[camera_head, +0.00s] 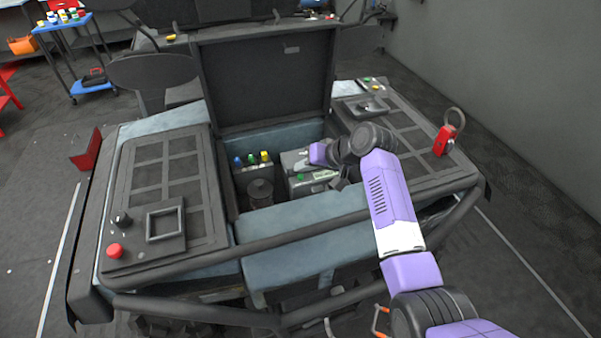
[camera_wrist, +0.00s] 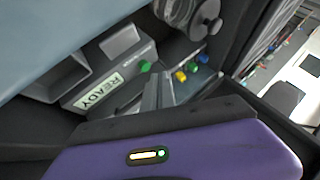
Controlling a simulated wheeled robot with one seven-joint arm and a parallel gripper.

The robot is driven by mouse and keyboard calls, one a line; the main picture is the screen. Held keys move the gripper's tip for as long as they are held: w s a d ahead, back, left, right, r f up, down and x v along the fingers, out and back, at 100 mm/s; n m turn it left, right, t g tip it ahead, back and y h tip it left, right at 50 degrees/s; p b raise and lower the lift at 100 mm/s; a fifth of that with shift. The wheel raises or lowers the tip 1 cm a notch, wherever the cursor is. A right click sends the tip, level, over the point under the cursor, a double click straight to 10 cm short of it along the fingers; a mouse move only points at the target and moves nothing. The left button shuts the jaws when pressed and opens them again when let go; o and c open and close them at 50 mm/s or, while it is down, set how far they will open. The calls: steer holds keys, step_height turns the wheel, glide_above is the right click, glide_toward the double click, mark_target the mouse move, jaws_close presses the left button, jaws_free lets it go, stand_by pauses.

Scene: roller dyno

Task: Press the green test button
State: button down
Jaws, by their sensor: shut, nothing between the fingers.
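The green test button (camera_head: 301,177) is a small green dome on a grey box (camera_head: 296,160) inside the open bay. In the wrist view the green button (camera_wrist: 145,66) sits at the corner of the box, beside a lit "READY" label (camera_wrist: 98,92). My gripper (camera_head: 341,182) reaches down into the bay to the right of the button. In the wrist view my gripper (camera_wrist: 158,78) is shut and empty, its fingertips showing just below and right of the button. They look close to it, but I cannot tell the exact gap.
Green, blue and yellow caps (camera_wrist: 192,68) and a dark round canister (camera_head: 260,192) stand nearby in the bay. The raised lid (camera_head: 265,75) rises behind. A red button (camera_head: 114,251) is on the left panel. A tube bar (camera_head: 340,228) crosses the front.

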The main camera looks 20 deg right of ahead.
steer(key=shift+f, duration=0.1)
stand_by(0.6)
steer(key=shift+f, duration=0.35)
steer(key=shift+f+b, duration=0.5)
steer(key=shift+f, duration=0.05)
stand_by(0.7)
steer(key=shift+r, duration=0.1)
steer(key=shift+r+p, duration=0.85)
steer(key=shift+r, duration=0.1)
step_height(320, 180, up, 5)
steer(key=p, duration=0.4)
stand_by(0.8)
